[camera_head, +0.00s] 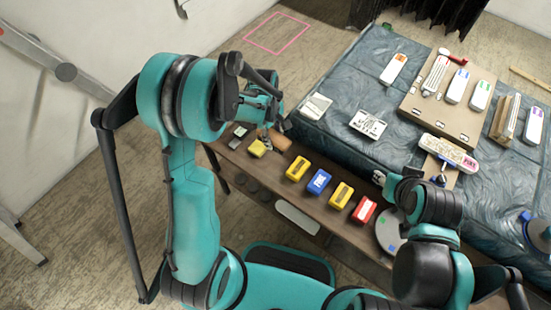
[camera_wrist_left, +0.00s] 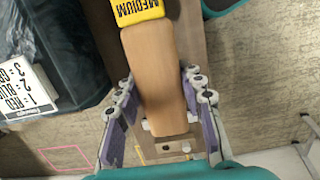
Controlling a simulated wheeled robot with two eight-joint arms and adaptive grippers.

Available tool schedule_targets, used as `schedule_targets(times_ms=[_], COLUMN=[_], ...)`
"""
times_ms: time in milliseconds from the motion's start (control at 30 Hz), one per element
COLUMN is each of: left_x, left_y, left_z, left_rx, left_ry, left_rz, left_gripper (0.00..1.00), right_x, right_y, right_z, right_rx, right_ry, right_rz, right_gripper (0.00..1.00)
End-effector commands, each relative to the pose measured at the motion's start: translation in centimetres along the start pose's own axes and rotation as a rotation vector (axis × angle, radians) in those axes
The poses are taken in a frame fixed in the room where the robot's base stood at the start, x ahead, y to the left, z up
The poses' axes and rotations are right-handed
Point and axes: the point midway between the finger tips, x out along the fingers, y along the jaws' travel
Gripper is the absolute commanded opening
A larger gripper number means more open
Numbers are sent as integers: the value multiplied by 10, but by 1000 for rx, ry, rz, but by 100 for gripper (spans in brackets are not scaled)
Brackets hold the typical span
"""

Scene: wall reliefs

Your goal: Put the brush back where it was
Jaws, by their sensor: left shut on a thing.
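The brush shows as a smooth wooden piece (camera_wrist_left: 155,80) in the left wrist view, between the two fingers of my left gripper (camera_wrist_left: 162,125). In the head view a brown part of it (camera_head: 280,141) shows below my left gripper (camera_head: 268,122), over the far left end of the narrow wooden bench (camera_head: 268,188). My left gripper is shut on it. Its bristles cannot be made out. My right gripper (camera_head: 383,179) is above the bench's right part, near the blue-covered table; its fingers are too small to judge.
A yellow block marked MEDIUM (camera_wrist_left: 135,10) lies just beyond the brush's far end. Yellow, blue (camera_head: 319,181) and red (camera_head: 364,210) blocks line the bench. The blue-covered table (camera_head: 330,130) holds cards, a board (camera_head: 440,105) and several white cases. A pink floor square (camera_head: 277,33) is empty.

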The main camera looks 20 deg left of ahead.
Motion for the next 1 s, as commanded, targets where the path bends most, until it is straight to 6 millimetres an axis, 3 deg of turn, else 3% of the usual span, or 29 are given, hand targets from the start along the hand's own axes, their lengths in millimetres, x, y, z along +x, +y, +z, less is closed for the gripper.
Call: schedule_targets(times_ms=[200, 400, 567, 800, 1000], left_x=[26, 35, 48, 94, 114], left_y=[16, 22, 24, 23, 23], left_z=[-1, -1, -3, -8, -10], left_rx=[-516, -760, -809, -808, -807], left_ry=[5, 9, 10, 10, 10], left_rz=[63, 92, 98, 98, 97], left_gripper=[11, 11, 11, 11, 11], right_x=[11, 15, 20, 36, 42], right_y=[0, 0, 0, 0, 0], right_z=[8, 10, 14, 26, 30], right_rx=[0, 0, 0, 0, 0], right_ry=[0, 0, 0, 0, 0], right_rz=[0, 0, 0, 0, 0], right_gripper=[40, 40, 40, 40, 40])
